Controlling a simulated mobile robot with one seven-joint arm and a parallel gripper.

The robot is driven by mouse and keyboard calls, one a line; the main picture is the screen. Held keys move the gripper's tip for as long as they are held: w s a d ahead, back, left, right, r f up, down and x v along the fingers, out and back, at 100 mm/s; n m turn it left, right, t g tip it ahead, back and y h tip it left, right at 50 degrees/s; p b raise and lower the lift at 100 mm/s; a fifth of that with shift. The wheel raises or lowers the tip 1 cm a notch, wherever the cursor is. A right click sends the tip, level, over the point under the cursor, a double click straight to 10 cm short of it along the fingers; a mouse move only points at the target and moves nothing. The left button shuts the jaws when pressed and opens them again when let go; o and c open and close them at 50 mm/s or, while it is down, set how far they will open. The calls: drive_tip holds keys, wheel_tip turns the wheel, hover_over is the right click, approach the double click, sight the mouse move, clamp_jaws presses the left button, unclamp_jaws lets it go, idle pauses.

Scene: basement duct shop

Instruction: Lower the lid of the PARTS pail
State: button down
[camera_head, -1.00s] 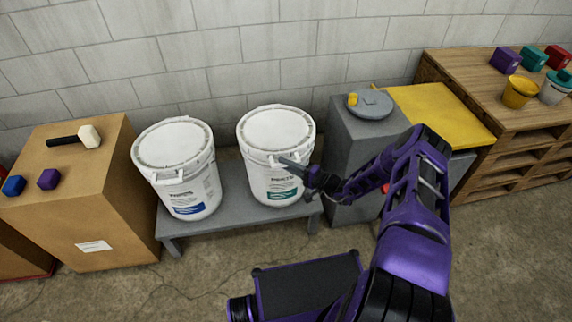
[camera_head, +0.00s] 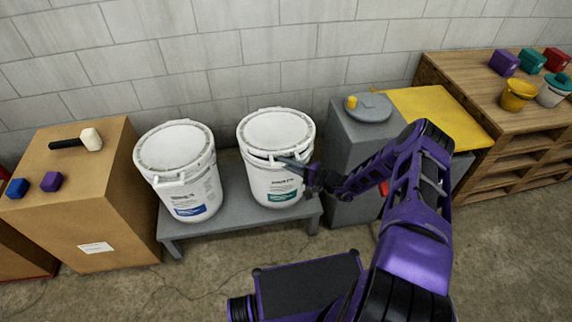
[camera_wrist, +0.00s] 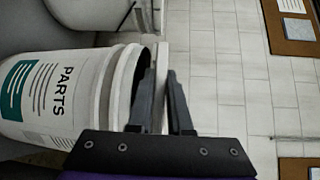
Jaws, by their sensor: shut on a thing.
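The PARTS pail (camera_head: 276,182) is the right one of two white pails on a low grey bench, with a green label. Its white lid (camera_head: 277,130) lies over the top, with a narrow dark gap under its front edge. My gripper (camera_head: 284,161) is at the front right of the rim. In the wrist view the pail (camera_wrist: 60,95) lies sideways with PARTS readable. The lid edge (camera_wrist: 159,62) runs between the fingers of my gripper (camera_wrist: 164,100), which are shut on it. A dark opening shows between lid and pail wall there.
A second lidded white pail (camera_head: 183,180) with a blue label stands close left on the bench (camera_head: 235,214). A grey cabinet (camera_head: 352,150) bearing a round grey lid (camera_head: 369,107) is close to the right. A cardboard-coloured box with a mallet (camera_head: 80,141) is at left.

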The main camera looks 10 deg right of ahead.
drive_tip(key=w+r+p, duration=0.2)
drive_tip(key=r, duration=0.5)
drive_tip(key=w+r+m+g+h+p, duration=0.1)
drive_tip(key=w+r+p, duration=0.1)
drive_tip(key=r, duration=0.6)
drive_tip(key=shift+w+p, duration=0.3)
drive_tip(key=shift+w, duration=0.4)
drive_tip(key=shift+d, duration=0.1)
drive_tip(key=c, duration=0.8)
unclamp_jaws()
drive_tip(key=shift+c, duration=0.2)
drive_tip(key=shift+f, duration=0.1)
drive_tip(key=v, duration=1.7)
drive_tip(key=shift+d, duration=0.3)
